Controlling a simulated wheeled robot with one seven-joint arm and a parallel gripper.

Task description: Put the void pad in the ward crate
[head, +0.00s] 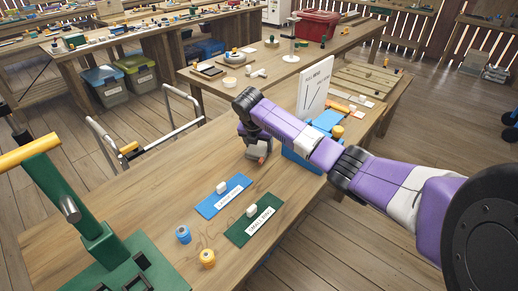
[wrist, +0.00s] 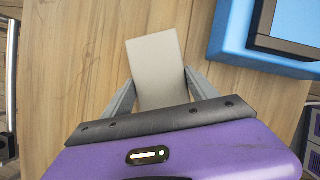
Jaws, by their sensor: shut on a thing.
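My gripper (wrist: 158,88) is shut on a pale beige, flat rectangular pad (wrist: 155,62), which lies between its two grey fingers above the wooden bench. No label shows on the pad, so I cannot read whether it is the void pad. In the head view my gripper (head: 258,151) hangs low over the bench, and the pad is mostly hidden there. A blue crate (wrist: 232,30) is at the upper right of the wrist view, apart from the pad. In the head view the blue crate (head: 300,162) is partly behind my arm. I see no readable "ward" label.
A white sign board (head: 314,88) stands behind my arm. A blue mat (head: 222,197) and a green mat (head: 253,222) carry white blocks and labels. Blue (head: 183,234) and yellow (head: 207,258) ring-like pieces stand nearby. A green press (head: 90,225) is at left. Bare bench lies left of my gripper.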

